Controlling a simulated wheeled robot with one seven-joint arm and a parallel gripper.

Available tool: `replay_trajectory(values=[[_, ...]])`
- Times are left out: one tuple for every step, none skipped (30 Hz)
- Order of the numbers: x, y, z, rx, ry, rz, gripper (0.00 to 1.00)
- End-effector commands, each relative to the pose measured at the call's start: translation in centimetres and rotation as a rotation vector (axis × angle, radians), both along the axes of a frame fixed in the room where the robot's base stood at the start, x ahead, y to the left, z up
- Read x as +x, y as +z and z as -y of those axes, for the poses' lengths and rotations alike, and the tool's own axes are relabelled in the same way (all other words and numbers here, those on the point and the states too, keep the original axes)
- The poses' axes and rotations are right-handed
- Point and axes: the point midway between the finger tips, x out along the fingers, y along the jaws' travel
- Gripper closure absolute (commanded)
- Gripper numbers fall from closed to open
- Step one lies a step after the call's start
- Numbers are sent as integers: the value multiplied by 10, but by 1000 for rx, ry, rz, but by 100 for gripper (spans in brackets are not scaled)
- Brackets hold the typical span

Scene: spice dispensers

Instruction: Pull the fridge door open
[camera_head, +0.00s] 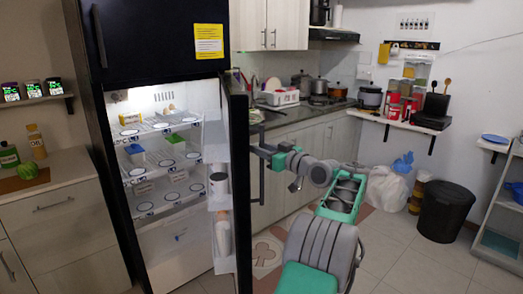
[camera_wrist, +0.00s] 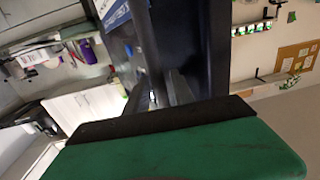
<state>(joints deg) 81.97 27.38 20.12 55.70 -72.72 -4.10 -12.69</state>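The black fridge (camera_head: 88,120) stands left of centre with its lower compartment open. Its lower door (camera_head: 241,190) is swung well out and seen nearly edge-on, with bottles on its inner shelves. The dark vertical door handle (camera_head: 262,182) is on the door's outer right side. My green and grey gripper (camera_head: 264,150) is at the upper part of this handle, reaching in from the right. In the wrist view, the green gripper body and a dark finger fill the bottom, against the dark door. Whether the fingers are closed around the handle cannot be made out.
White shelves (camera_head: 165,160) with plates and small items show inside the fridge. A kitchen counter (camera_head: 290,125) runs behind the door. A black bin (camera_head: 443,212) and white bags (camera_head: 388,188) stand at right. Tiled floor (camera_head: 400,255) is clear in front of the bin.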

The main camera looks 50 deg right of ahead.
Motion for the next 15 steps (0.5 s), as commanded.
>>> replay_trajectory(values=[[-1, 0, 0, 1, -1, 0, 66], [-1, 0, 1, 1, -1, -1, 63], [-1, -1, 1, 1, -2, -1, 62], [-1, -1, 1, 1, -2, -1, 62], [-1, -1, 1, 1, -2, -1, 62], [-2, -1, 1, 1, -2, -1, 62], [-2, -1, 1, 1, -3, -1, 62], [-2, -1, 1, 1, -3, -1, 62], [-2, -1, 1, 1, -3, -1, 62], [-3, -1, 1, 1, -3, -1, 62], [-5, -1, 1, 1, -4, -2, 62], [-9, -2, 1, 1, -5, -1, 62], [-14, -2, 0, 1, -5, -1, 62], [-19, -2, -1, 1, -5, -1, 62], [-27, -2, -2, 1, -7, -2, 62]])
